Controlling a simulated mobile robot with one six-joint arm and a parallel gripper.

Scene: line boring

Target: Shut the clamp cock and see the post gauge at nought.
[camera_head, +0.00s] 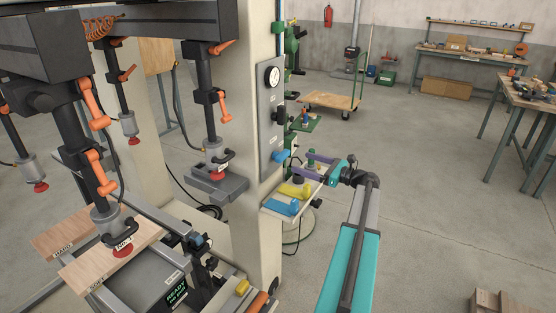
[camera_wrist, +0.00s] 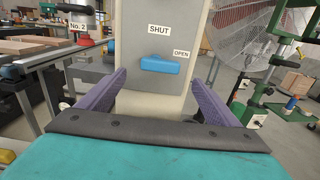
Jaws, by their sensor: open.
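The clamp cock is a blue bar handle (camera_head: 281,156) low on the grey panel of the post. In the wrist view the blue handle (camera_wrist: 166,65) lies level, with the SHUT label (camera_wrist: 159,30) above it and the OPEN label (camera_wrist: 181,53) by its right end. The post gauge (camera_head: 272,76) is a round white dial higher on the panel; its needle is too small to read. My gripper (camera_head: 304,164) has purple fingers. In the wrist view my gripper (camera_wrist: 159,80) is open and empty, its fingers apart on either side of the handle, not touching it.
A small shelf (camera_head: 268,204) with blue and yellow pieces sits below my gripper. Clamp heads with red pads hang at left, one over a wooden board (camera_head: 127,243). A fan (camera_wrist: 248,35) and green machine stand right of the post. Open floor lies at right.

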